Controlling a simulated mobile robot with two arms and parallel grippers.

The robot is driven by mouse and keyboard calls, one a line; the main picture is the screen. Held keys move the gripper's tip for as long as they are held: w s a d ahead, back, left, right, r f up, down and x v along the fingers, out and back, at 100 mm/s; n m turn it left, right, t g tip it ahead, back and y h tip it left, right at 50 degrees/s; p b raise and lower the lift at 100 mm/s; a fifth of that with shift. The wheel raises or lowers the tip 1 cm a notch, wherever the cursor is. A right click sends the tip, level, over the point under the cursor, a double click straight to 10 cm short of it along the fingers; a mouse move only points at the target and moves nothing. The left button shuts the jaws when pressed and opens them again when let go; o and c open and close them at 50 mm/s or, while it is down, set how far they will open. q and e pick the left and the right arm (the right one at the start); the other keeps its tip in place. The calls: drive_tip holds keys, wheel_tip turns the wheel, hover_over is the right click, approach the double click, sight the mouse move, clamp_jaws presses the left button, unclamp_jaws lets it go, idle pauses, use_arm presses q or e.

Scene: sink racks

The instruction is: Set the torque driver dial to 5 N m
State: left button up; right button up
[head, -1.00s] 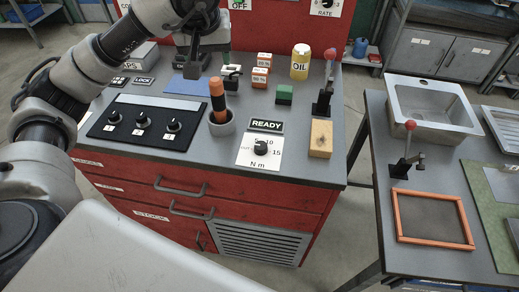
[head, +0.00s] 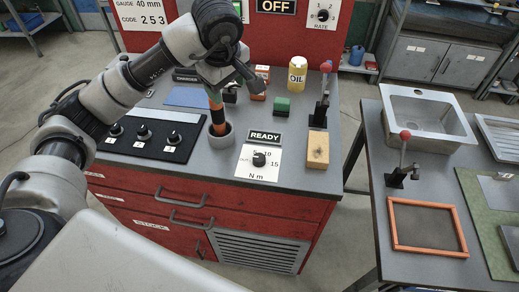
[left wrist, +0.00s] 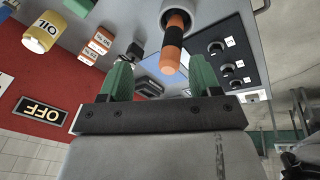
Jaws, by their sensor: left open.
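The torque dial is a black knob (head: 259,159) on a white plate (head: 257,176) marked with numbers and "N m". It lies flat on the grey bench top, in front of the READY sign (head: 264,137). Its pointer is too small to read. A driver with an orange and black handle (head: 216,112) stands in a grey cup (head: 221,136) left of the dial; it also shows in the left wrist view (left wrist: 174,42). My left gripper (head: 243,76) is above the bench, behind and above the dial, apart from it. Its green fingers (left wrist: 160,79) are open and empty.
A black panel with several knobs (head: 146,134) lies left of the cup. The plate's front side is clear.

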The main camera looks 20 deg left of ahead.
use_arm(q)
drive_tip(key=d+f+n+g+p, duration=0.1)
drive_tip(key=d+f+n+p, duration=0.2)
drive_tip(key=n, duration=0.5)
drive_tip(key=n+g+h+p, duration=0.1)
drive_tip(key=n+g, duration=0.1)
drive_tip(key=n, duration=0.8)
hover_over(259, 157)
wheel_tip(259, 157, down, 5)
wheel_tip(259, 157, down, 11)
drive_tip(key=p, duration=0.3)
drive_tip(key=shift+d+r, duration=0.1)
